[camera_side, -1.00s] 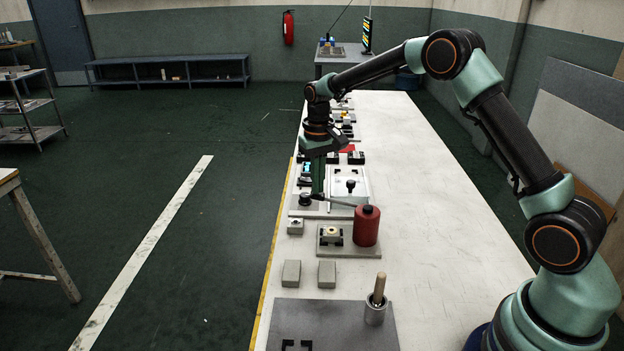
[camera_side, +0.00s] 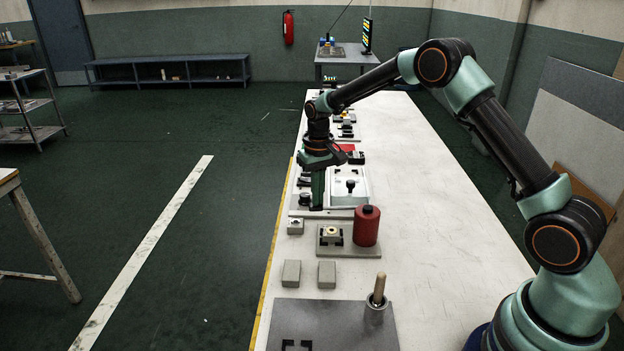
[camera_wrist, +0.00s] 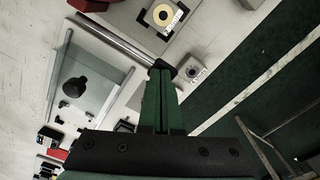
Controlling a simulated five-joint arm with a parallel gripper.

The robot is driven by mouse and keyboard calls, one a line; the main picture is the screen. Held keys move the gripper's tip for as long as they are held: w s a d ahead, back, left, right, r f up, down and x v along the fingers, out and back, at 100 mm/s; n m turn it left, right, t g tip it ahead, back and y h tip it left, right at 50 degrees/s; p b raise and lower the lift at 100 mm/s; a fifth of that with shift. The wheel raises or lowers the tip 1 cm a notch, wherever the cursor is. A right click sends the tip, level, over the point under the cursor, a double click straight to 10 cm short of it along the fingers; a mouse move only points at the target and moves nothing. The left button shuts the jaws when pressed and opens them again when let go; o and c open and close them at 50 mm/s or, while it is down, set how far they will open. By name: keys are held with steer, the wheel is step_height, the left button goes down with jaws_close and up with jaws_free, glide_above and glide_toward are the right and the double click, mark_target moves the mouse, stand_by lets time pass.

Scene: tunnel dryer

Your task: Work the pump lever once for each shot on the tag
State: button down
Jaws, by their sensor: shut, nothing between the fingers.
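The pump is a red cylinder (camera_side: 367,227) with a dark cap, standing on a grey base plate (camera_side: 362,252). Its metal lever (camera_wrist: 120,42) runs from the red cylinder to a dark end knob in the wrist view; in the side view it is thin and low, partly behind my gripper. My gripper (camera_side: 317,207) is shut and empty, pointing down. Its fingertips (camera_wrist: 160,66) lie over the lever's outer end, close to the knob, apparently touching it. A small white tag with dark marks (camera_wrist: 174,20) is beside a yellow ring; its marks are too small to read.
A panel with a black knob (camera_side: 351,187) lies beyond the pump. A small grey block (camera_side: 295,226) sits left of the pump base. Two grey blocks (camera_side: 291,273) and a cup with a wooden handle (camera_side: 376,309) are nearer. The table's right side is clear.

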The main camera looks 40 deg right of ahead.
steer(key=shift+f, duration=0.3)
steer(key=shift+r, duration=4)
